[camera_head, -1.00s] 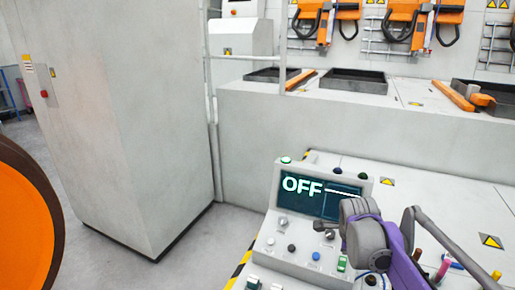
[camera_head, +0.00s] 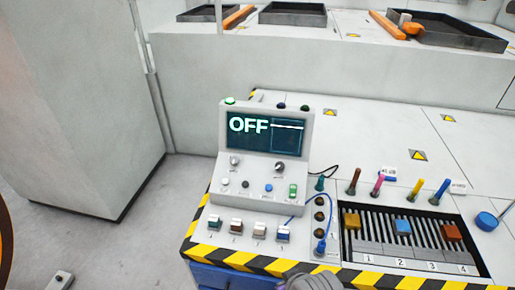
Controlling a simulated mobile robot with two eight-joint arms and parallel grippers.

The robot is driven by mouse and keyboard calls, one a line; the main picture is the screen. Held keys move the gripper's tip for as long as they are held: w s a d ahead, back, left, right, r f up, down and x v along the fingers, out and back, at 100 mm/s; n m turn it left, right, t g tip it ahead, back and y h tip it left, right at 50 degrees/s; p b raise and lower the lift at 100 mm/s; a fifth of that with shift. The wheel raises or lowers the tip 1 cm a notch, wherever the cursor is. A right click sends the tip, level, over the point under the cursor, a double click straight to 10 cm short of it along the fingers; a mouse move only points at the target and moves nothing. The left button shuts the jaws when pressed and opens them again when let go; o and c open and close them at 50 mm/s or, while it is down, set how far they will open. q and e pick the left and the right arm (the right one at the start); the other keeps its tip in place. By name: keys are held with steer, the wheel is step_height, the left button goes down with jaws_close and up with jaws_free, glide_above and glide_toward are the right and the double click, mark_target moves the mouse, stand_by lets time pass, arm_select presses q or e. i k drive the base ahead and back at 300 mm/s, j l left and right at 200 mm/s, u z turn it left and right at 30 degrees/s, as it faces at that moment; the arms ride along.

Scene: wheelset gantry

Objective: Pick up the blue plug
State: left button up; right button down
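A blue upright plug (camera_head: 440,191) stands at the right end of a row of coloured plugs on the white bench top, behind the slotted tray. Another blue plug-like piece (camera_head: 320,246) sits at the lower end of the column of dark sockets beside the control panel, with a blue cable near it. No gripper fingers show. A grey rounded part, seemingly of my arm, is cut off at the bottom edge, well below both blue pieces.
The control panel (camera_head: 263,165) has a screen reading OFF. Brown, pink (camera_head: 377,185) and yellow (camera_head: 416,189) plugs stand left of the blue one. The slotted tray (camera_head: 408,262) holds coloured blocks. A round blue-topped piece (camera_head: 486,221) lies at the right. Yellow-black stripes mark the bench edge.

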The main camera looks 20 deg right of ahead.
mark_target(321, 246)
steer(key=z, duration=1.55)
